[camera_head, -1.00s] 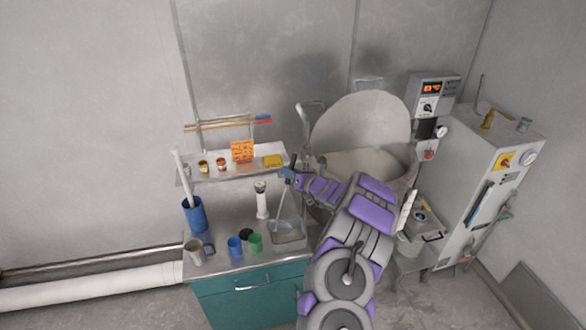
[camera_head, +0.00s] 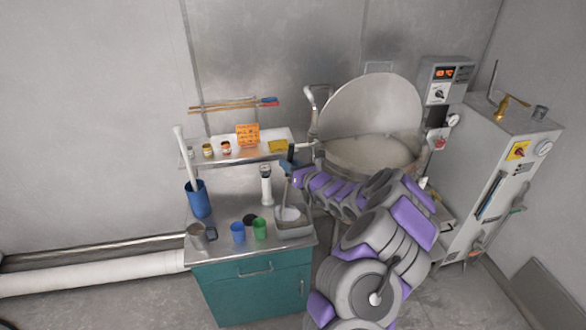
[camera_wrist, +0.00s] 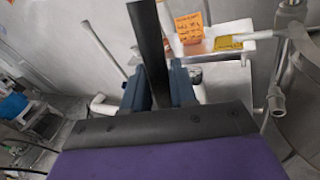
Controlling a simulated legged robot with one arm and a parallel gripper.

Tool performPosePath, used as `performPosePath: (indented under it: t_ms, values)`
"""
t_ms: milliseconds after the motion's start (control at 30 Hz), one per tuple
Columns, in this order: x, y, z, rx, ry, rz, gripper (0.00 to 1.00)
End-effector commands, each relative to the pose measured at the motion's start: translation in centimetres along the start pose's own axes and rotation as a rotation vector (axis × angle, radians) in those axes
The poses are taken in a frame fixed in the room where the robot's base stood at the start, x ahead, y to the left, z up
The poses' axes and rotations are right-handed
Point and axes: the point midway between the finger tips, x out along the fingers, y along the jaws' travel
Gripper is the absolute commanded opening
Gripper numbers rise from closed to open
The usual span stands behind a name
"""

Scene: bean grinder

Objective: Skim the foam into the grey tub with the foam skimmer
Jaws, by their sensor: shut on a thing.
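My gripper (camera_head: 288,168) is shut on the dark handle (camera_wrist: 150,45) of the foam skimmer. Its blue fingers (camera_wrist: 158,88) clasp the handle in the wrist view. The skimmer's thin shaft (camera_head: 286,190) runs down from my gripper to the grey tub (camera_head: 294,232) at the right end of the counter. A pale round patch (camera_head: 290,213) shows inside the tub; I cannot tell whether it is the skimmer's head, foam or both. The large open kettle (camera_head: 350,155) stands right of the counter, with pale, cloudy contents (camera_head: 385,152). My arm hides its lower front.
A blue cup (camera_head: 238,233), a green cup (camera_head: 260,229) and a metal jug (camera_head: 198,238) stand left of the tub. A white cylinder (camera_head: 266,184) stands close behind it. The shelf (camera_head: 262,153) holds small jars and an orange note (camera_head: 248,135). A control box (camera_head: 440,95) is by the kettle.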

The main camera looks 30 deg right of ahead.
Motion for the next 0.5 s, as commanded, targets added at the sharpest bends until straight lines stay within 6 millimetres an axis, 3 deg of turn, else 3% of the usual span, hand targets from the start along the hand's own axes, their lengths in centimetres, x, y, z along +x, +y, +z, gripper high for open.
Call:
performPosePath:
  t_ms: [500]
  values:
    - [-0.9,2.8,-1.0,-0.100,-0.042,0.004,0.00]
